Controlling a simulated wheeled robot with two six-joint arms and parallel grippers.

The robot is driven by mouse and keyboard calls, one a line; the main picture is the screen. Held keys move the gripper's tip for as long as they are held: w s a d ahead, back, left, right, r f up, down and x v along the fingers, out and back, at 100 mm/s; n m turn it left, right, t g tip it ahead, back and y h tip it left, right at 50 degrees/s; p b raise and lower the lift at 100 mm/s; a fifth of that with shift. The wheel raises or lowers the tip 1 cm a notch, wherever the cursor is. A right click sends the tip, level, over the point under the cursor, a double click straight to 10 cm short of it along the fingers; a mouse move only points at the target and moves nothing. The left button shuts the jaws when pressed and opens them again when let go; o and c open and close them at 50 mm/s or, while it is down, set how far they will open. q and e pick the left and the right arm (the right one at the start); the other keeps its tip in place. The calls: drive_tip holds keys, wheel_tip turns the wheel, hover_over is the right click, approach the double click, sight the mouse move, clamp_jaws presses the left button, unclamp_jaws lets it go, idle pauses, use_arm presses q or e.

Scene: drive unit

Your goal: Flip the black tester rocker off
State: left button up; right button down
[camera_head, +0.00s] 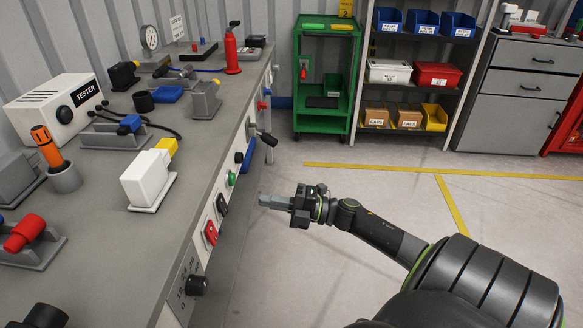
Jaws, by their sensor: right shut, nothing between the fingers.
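A black rocker switch (221,203) sits on the front panel of the grey workbench, between a red rocker (210,233) and a green round button (231,178). It is small, and I cannot tell which way it is tipped. My right gripper (264,201) is shut and empty. It points left toward the bench front, to the right of the black rocker and apart from it in the picture. The white box marked TESTER (55,108) stands on the bench at the left. My left gripper is not in view.
The bench top (205,135) holds several fixtures, including a white block (147,180) and a red bottle-shaped tool (231,52). A black knob (196,285) and a lever (265,136) stick out of the bench front. A green cart (292,75) stands behind. The floor to the right is open.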

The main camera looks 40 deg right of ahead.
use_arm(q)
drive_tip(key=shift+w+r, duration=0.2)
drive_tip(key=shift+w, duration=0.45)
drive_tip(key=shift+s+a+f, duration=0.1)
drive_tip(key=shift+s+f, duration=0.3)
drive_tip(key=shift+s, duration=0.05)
use_arm(e)
drive_tip(key=s+d, duration=0.1)
drive_tip(key=s, duration=0.1)
drive_tip(key=s+d, duration=0.1)
drive_tip(key=d, duration=0.1)
drive_tip(key=shift+s+r, duration=0.35)
drive_tip(key=shift+r, duration=0.05)
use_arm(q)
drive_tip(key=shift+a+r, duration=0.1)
